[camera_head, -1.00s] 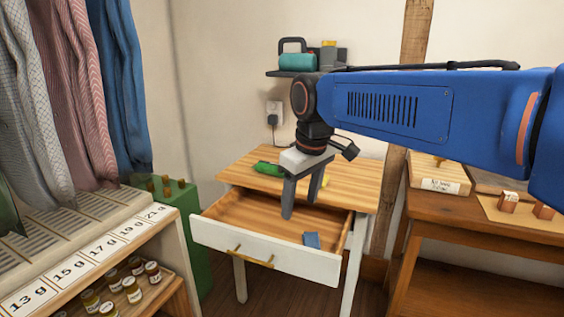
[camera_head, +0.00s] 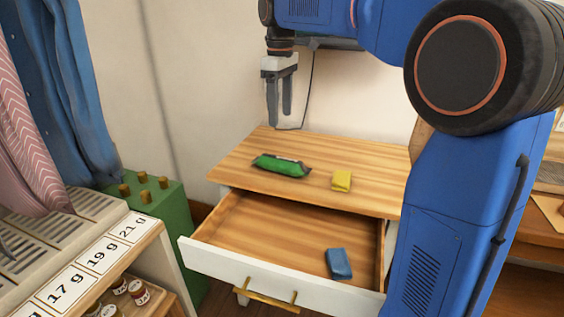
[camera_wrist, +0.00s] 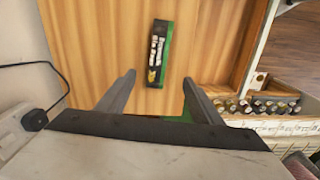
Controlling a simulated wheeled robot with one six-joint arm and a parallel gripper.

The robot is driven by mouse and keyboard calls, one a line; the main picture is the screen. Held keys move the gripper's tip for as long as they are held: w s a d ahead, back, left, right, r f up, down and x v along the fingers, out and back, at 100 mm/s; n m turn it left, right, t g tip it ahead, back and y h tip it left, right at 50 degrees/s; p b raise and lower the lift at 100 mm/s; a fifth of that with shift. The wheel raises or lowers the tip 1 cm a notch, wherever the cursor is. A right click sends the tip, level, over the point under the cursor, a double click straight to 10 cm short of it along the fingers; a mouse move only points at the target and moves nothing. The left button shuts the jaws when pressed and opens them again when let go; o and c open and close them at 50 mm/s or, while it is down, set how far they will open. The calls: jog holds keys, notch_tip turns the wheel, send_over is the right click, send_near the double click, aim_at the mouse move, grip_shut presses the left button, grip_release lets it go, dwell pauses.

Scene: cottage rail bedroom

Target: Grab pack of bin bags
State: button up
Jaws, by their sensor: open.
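The pack of bin bags (camera_head: 281,166), green with a dark label side, lies on the wooden table top (camera_head: 240,160) near its left part. It also shows in the wrist view (camera_wrist: 159,50) with white lettering on a black face. My gripper (camera_head: 280,117) points down above the back of the table, with its fingers apart and nothing between them. In the wrist view the pack lies beyond the open fingertips of my gripper (camera_wrist: 159,77), apart from them.
The drawer (camera_head: 270,275) below is pulled open, with a blue packet (camera_head: 338,263) inside. A green cabinet (camera_head: 160,215) and a shelf with weight labels (camera_head: 100,258) stand at left. A cable (camera_head: 308,90) hangs along the wall.

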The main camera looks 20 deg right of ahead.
aim_at(281, 158)
notch_tip(281, 158, down, 11)
jog(key=shift+f, duration=0.1)
jog(key=shift+w+f, duration=0.15)
jog(key=shift+f, duration=2.45)
jog(key=c, duration=1.3)
